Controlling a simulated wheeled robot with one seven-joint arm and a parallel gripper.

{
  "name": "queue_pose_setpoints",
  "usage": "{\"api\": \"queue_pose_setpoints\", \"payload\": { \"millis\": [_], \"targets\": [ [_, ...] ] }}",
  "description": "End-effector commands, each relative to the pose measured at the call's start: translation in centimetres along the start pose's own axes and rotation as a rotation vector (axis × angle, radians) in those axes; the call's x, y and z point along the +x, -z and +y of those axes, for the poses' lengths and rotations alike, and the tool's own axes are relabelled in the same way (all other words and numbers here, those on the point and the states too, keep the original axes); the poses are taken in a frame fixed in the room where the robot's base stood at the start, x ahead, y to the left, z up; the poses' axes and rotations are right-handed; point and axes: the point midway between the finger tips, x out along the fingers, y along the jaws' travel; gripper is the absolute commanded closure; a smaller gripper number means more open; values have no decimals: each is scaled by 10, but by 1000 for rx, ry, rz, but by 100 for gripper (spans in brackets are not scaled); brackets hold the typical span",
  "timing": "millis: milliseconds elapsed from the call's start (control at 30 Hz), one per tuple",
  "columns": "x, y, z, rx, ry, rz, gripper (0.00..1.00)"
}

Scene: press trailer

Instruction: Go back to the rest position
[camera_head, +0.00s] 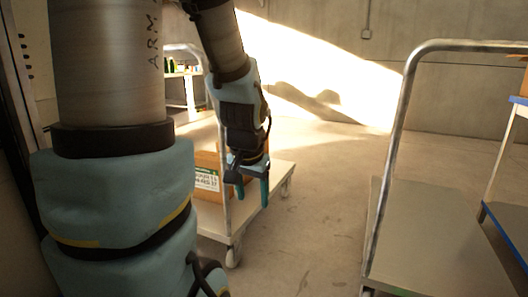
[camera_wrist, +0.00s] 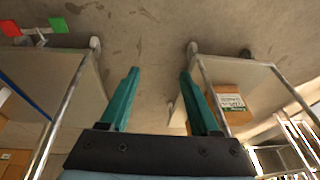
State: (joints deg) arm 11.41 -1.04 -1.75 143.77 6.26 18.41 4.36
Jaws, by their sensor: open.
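My gripper (camera_head: 252,192) hangs pointing down in the head view, at the end of my arm, in front of a cart with a cardboard box. In the wrist view my gripper (camera_wrist: 160,95) shows two teal fingers spread apart with only bare floor between them. It is open and empty, touching nothing that I can see.
A cart (camera_head: 232,228) carries a cardboard box (camera_head: 207,180) with a white and green label, partly hidden by my arm. An empty cart (camera_head: 440,235) with a metal handle stands at the right, beside a blue-edged table (camera_head: 508,228). Concrete floor (camera_head: 310,220) lies clear between the carts.

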Motion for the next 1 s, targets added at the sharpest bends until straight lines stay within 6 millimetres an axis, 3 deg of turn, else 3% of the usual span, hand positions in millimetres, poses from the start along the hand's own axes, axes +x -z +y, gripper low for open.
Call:
{"api": "queue_pose_setpoints", "payload": {
  "millis": [167, 200, 467, 1000],
  "targets": [
    [16, -69, -18, -321, -26, -204, 37],
    [1, -63, -18, -322, -26, -203, 37],
    [-51, -43, -23, -308, -26, -195, 37],
    [-195, 5, -36, -304, -25, -193, 37]
  ]
}}
